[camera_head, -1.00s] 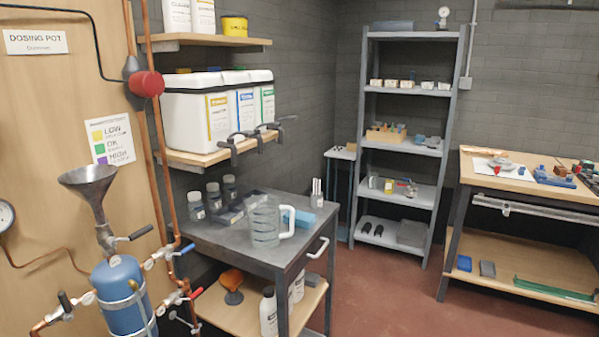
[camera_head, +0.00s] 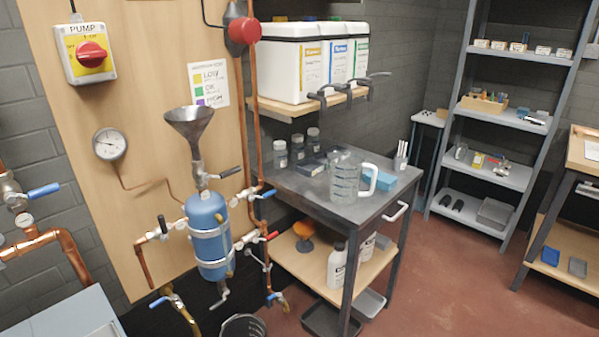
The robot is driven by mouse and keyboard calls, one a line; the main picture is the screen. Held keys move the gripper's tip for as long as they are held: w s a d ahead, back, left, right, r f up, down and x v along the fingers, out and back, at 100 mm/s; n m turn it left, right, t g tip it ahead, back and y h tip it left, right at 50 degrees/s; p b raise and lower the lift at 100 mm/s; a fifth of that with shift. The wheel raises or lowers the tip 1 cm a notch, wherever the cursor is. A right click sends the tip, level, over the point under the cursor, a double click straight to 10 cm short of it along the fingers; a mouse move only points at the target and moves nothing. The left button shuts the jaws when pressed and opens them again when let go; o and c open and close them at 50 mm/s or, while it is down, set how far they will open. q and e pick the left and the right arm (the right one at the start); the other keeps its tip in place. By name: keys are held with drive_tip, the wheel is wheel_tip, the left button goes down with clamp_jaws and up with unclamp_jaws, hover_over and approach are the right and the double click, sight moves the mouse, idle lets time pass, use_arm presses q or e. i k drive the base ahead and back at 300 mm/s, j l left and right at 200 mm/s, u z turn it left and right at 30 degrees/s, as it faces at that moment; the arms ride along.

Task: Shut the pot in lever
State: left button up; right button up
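The dosing pot (camera_head: 208,232) is a blue cylinder strapped upright to a wooden board, with a grey metal funnel (camera_head: 190,127) above it. A black lever (camera_head: 231,172) sticks out to the right below the funnel. On the left pipe a valve has a black lever (camera_head: 162,224) standing roughly upright. On the right side are a blue lever (camera_head: 268,194) and a red lever (camera_head: 272,236). No readable label tells which is the pot in lever. Neither of my grippers is in view.
A red pump switch (camera_head: 91,54) and a round gauge (camera_head: 109,144) are on the board. A grey cart (camera_head: 300,184) with a clear jug (camera_head: 345,178) stands to the right. A bucket (camera_head: 243,327) is below the pot. Red floor (camera_head: 440,280) is clear at the right.

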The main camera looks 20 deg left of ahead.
sight(256, 241)
drive_tip(key=i+l, duration=0.15)
drive_tip(key=i+l+u, duration=0.1)
drive_tip(key=u, duration=0.3)
drive_tip(key=l+u, duration=0.25)
drive_tip(key=u, duration=0.15)
drive_tip(key=l+u, duration=0.25)
drive_tip(key=u, duration=0.9)
drive_tip(key=i+l, duration=0.05)
